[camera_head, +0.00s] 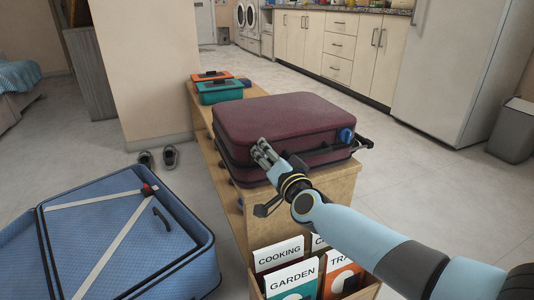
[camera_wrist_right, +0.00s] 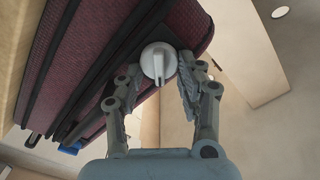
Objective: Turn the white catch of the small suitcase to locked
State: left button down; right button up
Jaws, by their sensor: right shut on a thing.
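The small suitcase (camera_head: 275,125) is maroon, shut, and lies flat on a wooden bench. In the right wrist view the maroon suitcase (camera_wrist_right: 110,62) fills the upper left. Its white catch (camera_wrist_right: 158,63) is a round knob with a raised ridge, between my right gripper's fingers. In the wrist view the right gripper (camera_wrist_right: 160,75) is shut on the white catch. The catch is hidden in the head view. My left gripper is not in view.
The wooden bench (camera_head: 342,182) holds teal and orange boxes (camera_head: 219,90) at its far end and upright folders (camera_head: 293,285) at its near end. A blue open suitcase (camera_head: 180,262) lies on the floor at left. Shoes (camera_head: 169,156) stand by the wall.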

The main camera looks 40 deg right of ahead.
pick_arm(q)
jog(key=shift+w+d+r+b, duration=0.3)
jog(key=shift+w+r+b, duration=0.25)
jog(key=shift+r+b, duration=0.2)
pick_arm(e)
jog(key=shift+s+d+f+m, duration=0.1)
jog(key=shift+f+m, duration=0.1)
jog(key=shift+m, duration=1.35)
jog(key=shift+w+f+m, duration=0.1)
jog(key=shift+f+m, duration=0.05)
jog(key=shift+m, duration=1.35)
jog(key=shift+s+d+f+m, duration=0.1)
jog(key=shift+f+m, duration=0.1)
jog(key=shift+m, duration=1.35)
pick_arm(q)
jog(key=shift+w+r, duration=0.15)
pick_arm(e)
jog(key=o, duration=1.1)
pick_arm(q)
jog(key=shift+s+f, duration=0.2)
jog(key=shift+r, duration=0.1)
pick_arm(e)
jog(key=v, duration=1.2)
